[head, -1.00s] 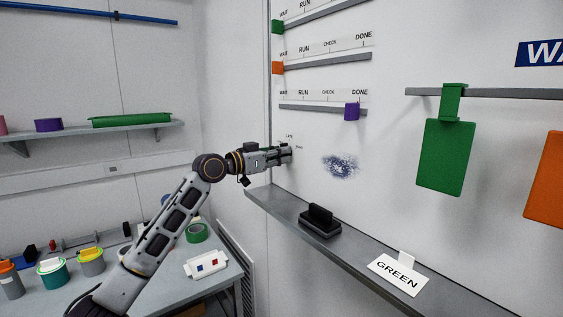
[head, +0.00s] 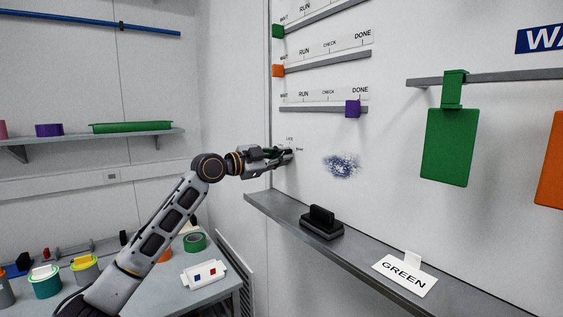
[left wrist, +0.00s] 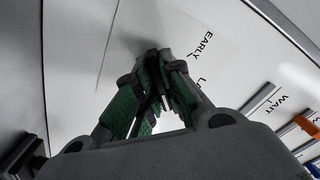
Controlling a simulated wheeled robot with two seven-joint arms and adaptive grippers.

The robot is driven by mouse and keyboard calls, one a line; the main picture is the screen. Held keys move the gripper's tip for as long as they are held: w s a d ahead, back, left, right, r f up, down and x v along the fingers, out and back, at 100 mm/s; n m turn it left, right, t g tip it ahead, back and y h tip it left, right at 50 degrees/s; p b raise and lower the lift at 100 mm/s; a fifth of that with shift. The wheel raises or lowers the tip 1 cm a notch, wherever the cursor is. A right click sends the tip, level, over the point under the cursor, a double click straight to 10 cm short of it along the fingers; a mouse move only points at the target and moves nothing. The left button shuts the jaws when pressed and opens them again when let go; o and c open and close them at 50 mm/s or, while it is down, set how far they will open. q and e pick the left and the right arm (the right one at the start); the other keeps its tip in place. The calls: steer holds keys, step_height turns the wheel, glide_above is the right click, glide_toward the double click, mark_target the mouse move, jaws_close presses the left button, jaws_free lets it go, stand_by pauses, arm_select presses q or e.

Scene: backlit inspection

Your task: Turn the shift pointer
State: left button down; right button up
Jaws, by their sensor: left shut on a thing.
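My left gripper (head: 287,155) is at the white wall board, below the purple slider's rail. It also shows in the left wrist view (left wrist: 163,95), its green-padded fingers closed together against the board. The shift pointer (left wrist: 164,103) is mostly hidden between the fingers; only a small dark part shows, so I cannot tell which mark it points to. The label plate (left wrist: 203,50) beside the fingertips reads EARLY, with another word starting with L partly covered by a finger. My right gripper is not in view.
A grey ledge (head: 273,210) runs below the gripper and bears a black eraser-like block (head: 322,223) and a GREEN card (head: 404,275). Rails with green, orange and purple (head: 352,108) sliders are above. A green panel (head: 449,147) hangs at right. A blue smudge (head: 342,166) marks the board.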

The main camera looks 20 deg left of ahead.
arm_select(q)
steer(key=shift+f+m, duration=0.15)
steer(key=shift+m, duration=0.55)
steer(key=shift+m+b, duration=0.3)
steer(key=shift+m, duration=0.2)
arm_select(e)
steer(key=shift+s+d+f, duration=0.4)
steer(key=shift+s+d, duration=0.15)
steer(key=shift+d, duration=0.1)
arm_select(q)
steer(key=c, duration=1.5)
jaws_free()
steer(key=shift+c, duration=0.2)
steer(key=v, duration=1.2)
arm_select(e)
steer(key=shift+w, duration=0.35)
arm_select(q)
steer(key=shift+a, duration=0.1)
